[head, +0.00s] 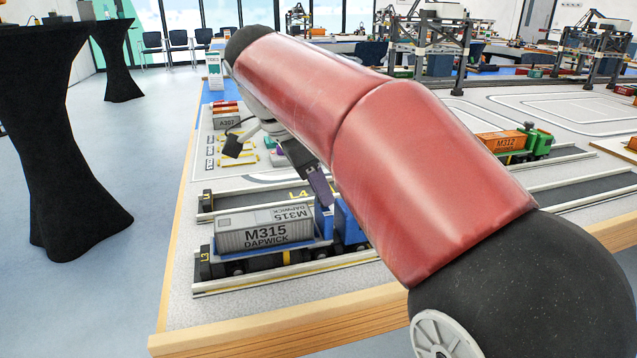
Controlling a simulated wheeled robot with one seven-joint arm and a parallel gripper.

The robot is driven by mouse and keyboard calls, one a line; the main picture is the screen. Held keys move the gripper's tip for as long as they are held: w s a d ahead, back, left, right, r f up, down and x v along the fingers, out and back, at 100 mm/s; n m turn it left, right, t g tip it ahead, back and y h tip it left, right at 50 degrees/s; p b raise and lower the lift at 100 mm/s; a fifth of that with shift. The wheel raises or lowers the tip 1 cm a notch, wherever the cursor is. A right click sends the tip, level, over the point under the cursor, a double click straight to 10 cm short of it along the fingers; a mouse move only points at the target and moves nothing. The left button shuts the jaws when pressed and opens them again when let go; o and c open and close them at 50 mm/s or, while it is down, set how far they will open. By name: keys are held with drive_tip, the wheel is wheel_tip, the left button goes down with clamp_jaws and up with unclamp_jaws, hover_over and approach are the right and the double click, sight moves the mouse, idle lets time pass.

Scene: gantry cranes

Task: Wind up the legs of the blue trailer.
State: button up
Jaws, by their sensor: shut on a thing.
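The blue trailer (270,252) stands in lane L3 near the table's front left corner. It carries a grey container (264,231) marked M315 DAPWICK. A blue truck cab (349,226) stands at its right end, partly hidden by my red arm. My gripper (323,196) points down at the trailer's right end, just beside the cab. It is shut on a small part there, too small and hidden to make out. The trailer's legs cannot be made out.
A green truck (538,142) with an orange container (503,141) marked M312 stands at the right. Lane L4 (225,200) behind the trailer is empty at its left end. Gantry cranes (430,45) stand at the back. Black-draped tables (55,130) stand on the floor at left.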

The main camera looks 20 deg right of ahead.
clamp_jaws()
drive_tip(key=n+t, duration=0.1)
drive_tip(key=n, duration=0.2)
drive_tip(key=shift+s+b, duration=0.15)
drive_tip(key=shift+b, duration=0.25)
drive_tip(key=n+t+y, duration=0.1)
drive_tip(key=n, duration=0.2)
drive_tip(key=shift+s+d+n+b, duration=0.1)
drive_tip(key=shift+s+n+b, duration=0.05)
drive_tip(key=shift+n+b, duration=0.25)
drive_tip(key=n+t+y, duration=0.1)
drive_tip(key=n, duration=0.4)
drive_tip(key=shift+s+d+t+y, duration=0.1)
drive_tip(key=shift+d+t+y, duration=0.05)
drive_tip(key=shift+t+y, duration=0.25)
drive_tip(key=shift+n, duration=0.4)
drive_tip(key=o, duration=1)
unclamp_jaws()
